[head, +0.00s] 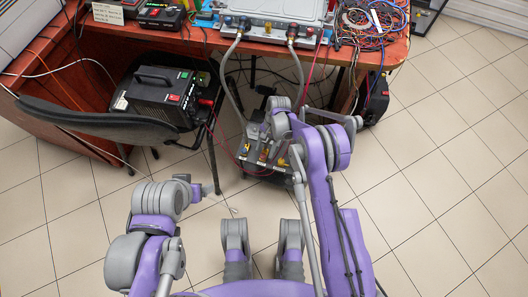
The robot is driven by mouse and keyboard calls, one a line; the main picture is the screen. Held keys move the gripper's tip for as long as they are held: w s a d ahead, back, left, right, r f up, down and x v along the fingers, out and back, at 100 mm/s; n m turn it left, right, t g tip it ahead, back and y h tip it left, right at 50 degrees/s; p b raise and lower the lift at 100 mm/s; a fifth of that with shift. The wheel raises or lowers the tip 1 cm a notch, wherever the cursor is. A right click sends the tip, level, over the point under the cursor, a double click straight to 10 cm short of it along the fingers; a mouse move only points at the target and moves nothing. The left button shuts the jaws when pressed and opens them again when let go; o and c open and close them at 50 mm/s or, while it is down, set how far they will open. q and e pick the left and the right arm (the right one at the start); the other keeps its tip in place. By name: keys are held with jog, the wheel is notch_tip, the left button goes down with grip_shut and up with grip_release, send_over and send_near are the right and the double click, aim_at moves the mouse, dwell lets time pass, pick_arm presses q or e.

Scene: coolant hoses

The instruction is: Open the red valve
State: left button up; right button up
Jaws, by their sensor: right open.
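A grey metal unit (272,27) sits on the red-brown table, with small coloured fittings along its front edge. Two grey coolant hoses (299,72) run down from it towards a low dark floor unit (262,176), which has yellow and red details on top. Which small red part is the red valve I cannot tell. My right gripper (262,127) is open, over the back of the floor unit; its fingers are small and partly hidden by the wrist. I cannot tell whether it touches anything. My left gripper (206,191) is low at the left, apart from the floor unit; its jaws are unclear.
A black chair (95,123) and a black box with a handle (160,92) stand at the left, by the table. Tangled cables (372,22) lie on the table's right side. A dark case (376,98) stands beneath. Tiled floor (445,150) at the right is clear.

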jog(key=shift+x, duration=1.05)
jog(key=shift+r, duration=0.1)
grip_shut()
